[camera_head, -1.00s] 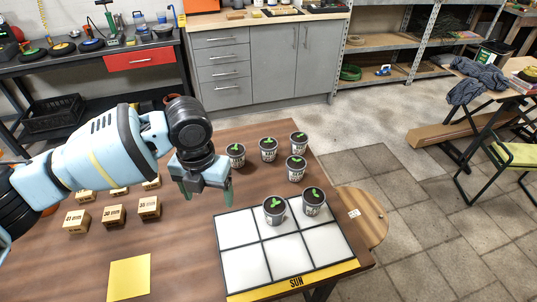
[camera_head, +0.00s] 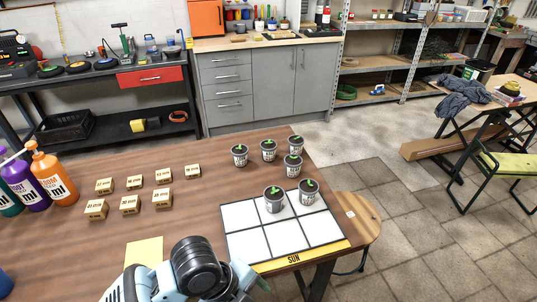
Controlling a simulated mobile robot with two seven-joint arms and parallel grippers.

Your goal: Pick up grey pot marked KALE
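Several grey pots with green seedlings stand on the brown table. Two are on the white tiled mat marked SUN (camera_head: 265,217): the left one (camera_head: 274,205) and the right one (camera_head: 307,198). Others stand behind the mat: the left pot (camera_head: 240,159), the middle pot (camera_head: 268,154), the back right pot (camera_head: 295,147) and the front right pot (camera_head: 292,170). Their labels are too small to read, so I cannot tell which is KALE. My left gripper (camera_head: 248,280) is at the bottom edge, in front of the mat and apart from all pots. Its fingers are partly hidden. My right gripper is out of view.
Several small wooden blocks (camera_head: 129,204) with dark markings and a yellow sheet (camera_head: 144,251) are on the left of the table. An orange bottle (camera_head: 55,176) and a purple bottle (camera_head: 25,184) stand at far left. A wooden stool (camera_head: 357,222) is right of the table.

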